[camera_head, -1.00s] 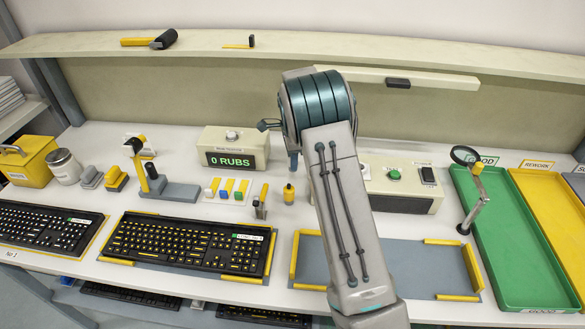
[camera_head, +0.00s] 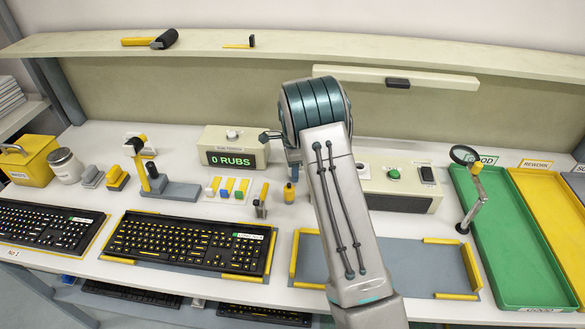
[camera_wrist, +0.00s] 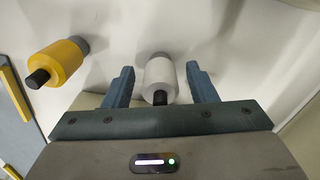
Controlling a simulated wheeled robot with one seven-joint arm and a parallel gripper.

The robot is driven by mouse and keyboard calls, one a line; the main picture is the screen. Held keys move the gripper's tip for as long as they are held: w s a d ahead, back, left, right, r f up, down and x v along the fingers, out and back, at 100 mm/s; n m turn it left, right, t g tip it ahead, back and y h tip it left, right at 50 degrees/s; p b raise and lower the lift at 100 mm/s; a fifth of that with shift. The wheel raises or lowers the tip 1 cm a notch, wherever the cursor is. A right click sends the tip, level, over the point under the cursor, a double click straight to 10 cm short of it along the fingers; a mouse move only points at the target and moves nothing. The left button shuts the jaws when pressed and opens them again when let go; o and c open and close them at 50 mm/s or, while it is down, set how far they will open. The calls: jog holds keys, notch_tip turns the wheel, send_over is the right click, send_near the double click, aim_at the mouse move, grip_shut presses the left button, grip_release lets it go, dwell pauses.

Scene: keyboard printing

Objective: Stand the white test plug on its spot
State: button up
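The white test plug (camera_wrist: 159,79) shows in the wrist view as a white cylinder with a black tip towards the camera. It lies between the two fingers of my gripper (camera_wrist: 160,88), with a gap on each side. My gripper is open around it. In the head view the plug and most of my gripper are hidden behind my arm. I cannot tell whether the plug stands on a marked spot. A yellow plug (camera_wrist: 61,61) with a black tip stands to the left of it, also visible in the head view (camera_head: 290,193).
A control box with a green button (camera_head: 394,174) stands behind and right of my arm. The rub counter (camera_head: 232,148) reads 0. A grey tray with yellow edges (camera_head: 315,262) lies in front. A keyboard (camera_head: 190,242) lies left, a green tray (camera_head: 510,240) right.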

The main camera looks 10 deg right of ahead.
notch_tip(320, 180, up, 12)
jog(key=b, duration=0.1)
jog(key=s+r+n, duration=0.4)
jog(key=s+r, duration=0.3)
jog(key=s, duration=0.1)
jog(key=s+r+n+t, duration=0.1)
jog(key=s+n+t, duration=0.2)
jog(key=s+n, duration=1.1)
jog(key=s, duration=1.5)
jog(key=shift+s+r, duration=0.15)
jog(key=shift+r, duration=0.15)
jog(key=shift+a, duration=0.1)
